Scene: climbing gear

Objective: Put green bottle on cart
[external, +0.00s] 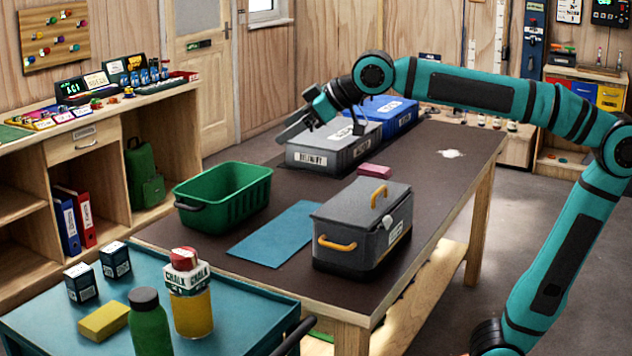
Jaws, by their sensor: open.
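The green bottle (149,329) with a dark cap stands upright at the near side of the teal cart (235,318). Its lower end is cut off by the picture's bottom edge.
On the cart are a chalk container (190,306), a yellow block (103,321) and two small dark boxes (81,283). The table (440,190) bears a green basket (222,193), a blue mat (272,234), a grey toolbox (350,240), a grey box (330,150) and a blue box (392,117).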

